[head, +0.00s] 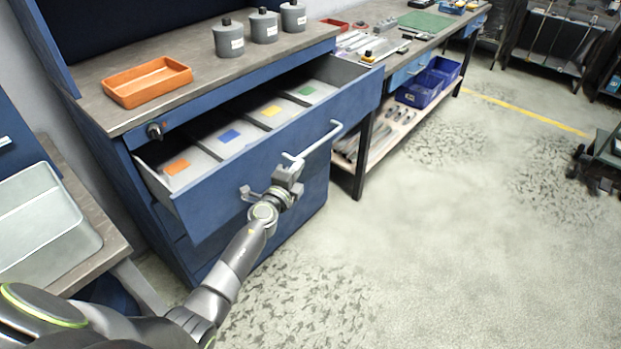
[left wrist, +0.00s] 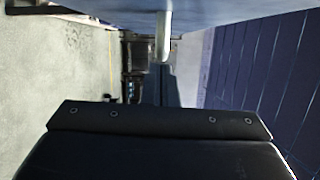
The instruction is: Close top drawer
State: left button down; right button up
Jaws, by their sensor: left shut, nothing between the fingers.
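The blue top drawer (head: 255,160) is pulled well out of the cabinet (head: 115,175). Colored labels mark its compartments. Its pale bar handle (head: 318,142) runs along the front. My left gripper (head: 289,172) is shut and empty. It is at the drawer front, by the left end of the handle; I cannot tell whether it touches. In the left wrist view, the drawer front (left wrist: 190,12) fills the top edge and the handle (left wrist: 163,36) points down from it, above my dark gripper body. My right gripper is out of view.
An orange tray (head: 147,82) and several grey bottles (head: 264,27) stand on the cabinet top. A workbench with blue bins (head: 418,90) is beyond the drawer's right end. A pale tray (head: 45,225) sits at far left. The floor right of the drawer is clear.

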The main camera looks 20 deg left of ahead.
pick_arm(q)
jog(key=w+a+b, duration=0.2)
jog(key=a, duration=0.4)
jog(key=w+a+b, duration=0.2)
jog(key=a+b, duration=0.1)
jog(key=a, duration=0.3)
jog(key=w+a+b, duration=0.2)
jog(key=a+b, duration=0.1)
jog(key=a, duration=0.3)
jog(key=shift+w+f, duration=0.2)
jog(key=shift+w, duration=0.05)
jog(key=shift+w+a+b, duration=0.2)
jog(key=shift+a+b, duration=0.15)
jog(key=shift+a, duration=0.15)
jog(key=shift+w+a+b, duration=0.15)
jog(key=shift+a+b, duration=0.2)
jog(key=shift+a, duration=0.15)
jog(key=shift+w+a+r, duration=0.1)
jog(key=shift+w+a, duration=0.1)
jog(key=shift+a, duration=0.35)
jog(key=shift+r+b, duration=0.25)
jog(key=shift+b, duration=0.05)
jog(key=shift+a, duration=0.1)
